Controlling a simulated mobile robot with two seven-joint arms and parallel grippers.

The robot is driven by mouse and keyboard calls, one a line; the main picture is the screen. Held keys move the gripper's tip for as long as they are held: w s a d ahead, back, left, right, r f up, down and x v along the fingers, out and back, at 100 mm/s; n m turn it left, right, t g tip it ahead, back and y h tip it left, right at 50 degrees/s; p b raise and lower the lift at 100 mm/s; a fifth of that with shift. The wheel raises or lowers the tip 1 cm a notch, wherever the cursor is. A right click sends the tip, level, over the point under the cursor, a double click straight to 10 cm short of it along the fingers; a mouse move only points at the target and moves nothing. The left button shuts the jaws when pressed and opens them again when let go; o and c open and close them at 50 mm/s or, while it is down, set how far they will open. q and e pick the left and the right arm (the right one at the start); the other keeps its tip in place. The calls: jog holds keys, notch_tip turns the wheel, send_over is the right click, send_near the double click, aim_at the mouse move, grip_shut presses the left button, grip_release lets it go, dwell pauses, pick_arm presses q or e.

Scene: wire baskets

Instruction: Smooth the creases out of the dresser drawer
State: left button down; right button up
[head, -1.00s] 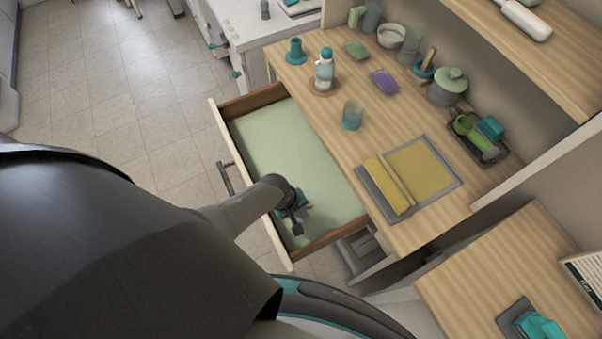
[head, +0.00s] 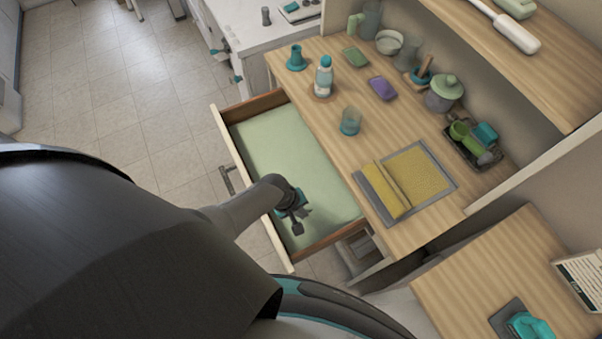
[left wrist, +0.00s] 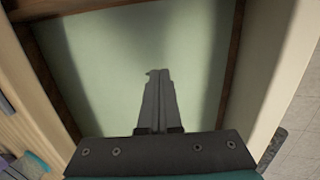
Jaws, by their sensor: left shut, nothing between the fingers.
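The dresser drawer (head: 224,137) is pulled open, with wooden sides and a pale front. A pale green liner (head: 285,150) covers its floor and looks flat where it shows; I see no clear creases. My left gripper (head: 297,226) is inside the drawer near its front right end, pointing down at the liner. In the left wrist view its fingers (left wrist: 157,80) are together and empty over the liner, which also shows there (left wrist: 105,65). I cannot tell whether the fingertips touch the liner. My right gripper is not in view.
The dresser top (head: 395,235) holds a bottle (head: 323,78), a teal cup (head: 350,121), a purple item (head: 382,88), a grey mat with folded yellow cloth (head: 385,190) and a dark tray (head: 466,153). The drawer walls surround my gripper. The tiled floor (head: 130,100) is clear.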

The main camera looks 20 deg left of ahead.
pick_arm(q)
notch_tip(320, 180, up, 5)
jog(key=p, duration=0.4)
jog(key=shift+f, duration=0.2)
jog(key=shift+r, duration=0.15)
jog(key=v, duration=1.5)
dwell(0.3)
jog(key=shift+s, duration=0.2)
